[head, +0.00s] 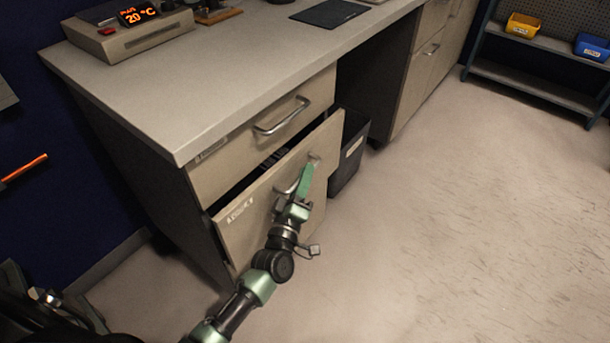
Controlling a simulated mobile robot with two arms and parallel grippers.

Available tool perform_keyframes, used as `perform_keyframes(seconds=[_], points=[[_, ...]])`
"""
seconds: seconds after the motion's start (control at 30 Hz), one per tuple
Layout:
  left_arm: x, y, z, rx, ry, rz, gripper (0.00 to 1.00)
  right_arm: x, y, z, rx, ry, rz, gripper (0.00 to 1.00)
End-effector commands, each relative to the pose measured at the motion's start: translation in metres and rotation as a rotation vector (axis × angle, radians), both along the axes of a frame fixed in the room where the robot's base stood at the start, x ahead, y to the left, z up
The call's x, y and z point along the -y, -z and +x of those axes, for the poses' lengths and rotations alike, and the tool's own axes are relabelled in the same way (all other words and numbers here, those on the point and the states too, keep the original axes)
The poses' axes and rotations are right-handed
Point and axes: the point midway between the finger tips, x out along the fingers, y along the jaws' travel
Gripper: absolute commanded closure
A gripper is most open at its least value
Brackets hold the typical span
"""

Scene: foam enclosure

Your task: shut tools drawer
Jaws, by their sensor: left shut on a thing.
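The open drawer (250,229) is the lower one under the left end of the bench. It is pulled out part way, and a dark gap with some contents shows above its front. A label on its upper left corner is too blurred to read. My left gripper (305,176) is at the drawer's metal handle (314,157), shut on it, with green fingers covering part of the bar. The upper drawer (262,125) is closed. My right gripper is not in view.
The bench top (210,85) carries a device (128,32) with a lit temperature display and a dark mat (330,12). A dark bin (350,160) stands right beside the drawer. The floor (450,220) in front is clear. A shelf (540,85) holds yellow and blue bins.

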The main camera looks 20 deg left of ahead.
Motion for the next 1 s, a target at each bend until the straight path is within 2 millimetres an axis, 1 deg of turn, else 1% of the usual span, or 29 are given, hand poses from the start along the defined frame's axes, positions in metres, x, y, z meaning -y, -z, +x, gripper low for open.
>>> perform_keyframes(seconds=[0.33,0.47,0.5,0.57,0.63,0.9,0.93,0.97,1.0], points=[[-0.001,0.002,0.0,-0.003,0.001,0.001,1.0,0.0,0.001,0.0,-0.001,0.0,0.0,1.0],[-0.016,0.003,0.006,-0.003,0.001,0.004,1.0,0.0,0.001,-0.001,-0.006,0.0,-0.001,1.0],[-0.022,0.003,0.008,-0.003,0.001,0.004,1.0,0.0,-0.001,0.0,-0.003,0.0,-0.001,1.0],[-0.032,0.003,0.012,-0.003,0.001,0.004,1.0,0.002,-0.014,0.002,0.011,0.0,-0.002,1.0],[-0.039,0.003,0.014,-0.004,0.0,0.003,1.0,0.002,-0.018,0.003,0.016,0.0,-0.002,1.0],[-0.042,0.002,0.015,-0.003,-0.003,-0.001,1.0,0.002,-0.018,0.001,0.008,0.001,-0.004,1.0],[-0.042,0.002,0.015,-0.003,-0.003,-0.001,0.81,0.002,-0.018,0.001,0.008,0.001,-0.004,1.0],[-0.042,0.002,0.015,-0.003,-0.003,-0.001,0.72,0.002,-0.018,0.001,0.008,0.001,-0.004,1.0],[-0.042,0.001,0.015,-0.003,-0.003,-0.001,0.68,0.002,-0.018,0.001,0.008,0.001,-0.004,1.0]])
